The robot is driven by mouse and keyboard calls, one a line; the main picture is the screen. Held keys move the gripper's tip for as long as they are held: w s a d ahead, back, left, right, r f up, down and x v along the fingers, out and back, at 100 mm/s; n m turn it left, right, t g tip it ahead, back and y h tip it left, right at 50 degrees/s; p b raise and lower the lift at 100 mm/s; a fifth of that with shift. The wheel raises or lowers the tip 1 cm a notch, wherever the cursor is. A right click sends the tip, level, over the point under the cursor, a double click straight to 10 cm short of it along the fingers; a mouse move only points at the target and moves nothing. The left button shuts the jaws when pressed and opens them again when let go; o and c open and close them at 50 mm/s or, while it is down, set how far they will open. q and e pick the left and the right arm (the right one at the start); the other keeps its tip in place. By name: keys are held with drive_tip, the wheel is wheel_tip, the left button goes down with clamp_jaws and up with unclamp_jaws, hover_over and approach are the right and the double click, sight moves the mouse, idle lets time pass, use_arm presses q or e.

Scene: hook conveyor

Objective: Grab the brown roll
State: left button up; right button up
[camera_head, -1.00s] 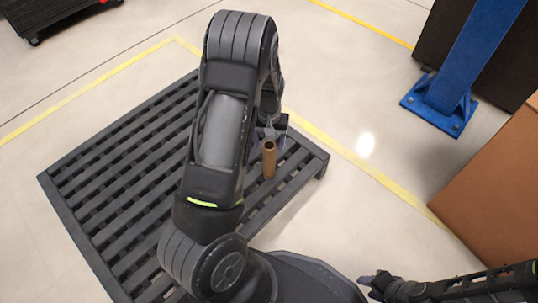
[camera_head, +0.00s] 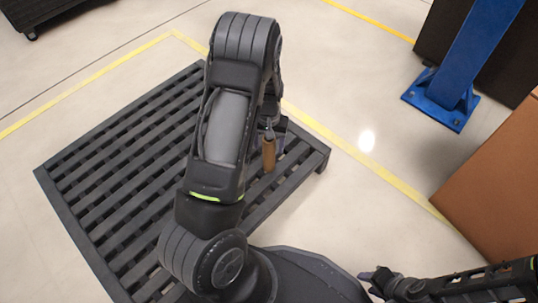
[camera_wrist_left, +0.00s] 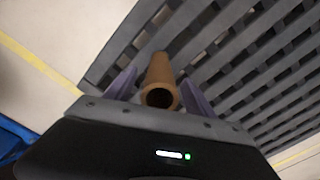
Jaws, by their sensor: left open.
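The brown roll (camera_head: 269,155) stands upright on the dark slatted pallet (camera_head: 90,170), near its right corner, beside my left arm in the head view. My left gripper (camera_head: 272,128) is at the roll's upper end, partly hidden by my arm. In the left wrist view, the roll (camera_wrist_left: 160,82) lies between the two purple fingers of my left gripper (camera_wrist_left: 160,88). The fingers are open, with a gap visible on at least the right side. The roll's hollow end faces the wrist camera. My right gripper (camera_head: 374,281) is at the lower right, far from the roll; its jaw state is unclear.
A blue post (camera_head: 470,60) with a bolted base stands at the upper right. A brown box (camera_head: 495,175) is at the right edge. Yellow lines mark the floor, and the floor between pallet and box is clear.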

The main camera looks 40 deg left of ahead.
use_arm(q)
wheel_tip(320, 180, down, 4)
drive_tip(key=shift+r+b, duration=0.25)
drive_tip(key=shift+b, duration=0.35)
drive_tip(key=shift+r, duration=0.1)
drive_tip(key=shift+c, duration=0.4)
clamp_jaws()
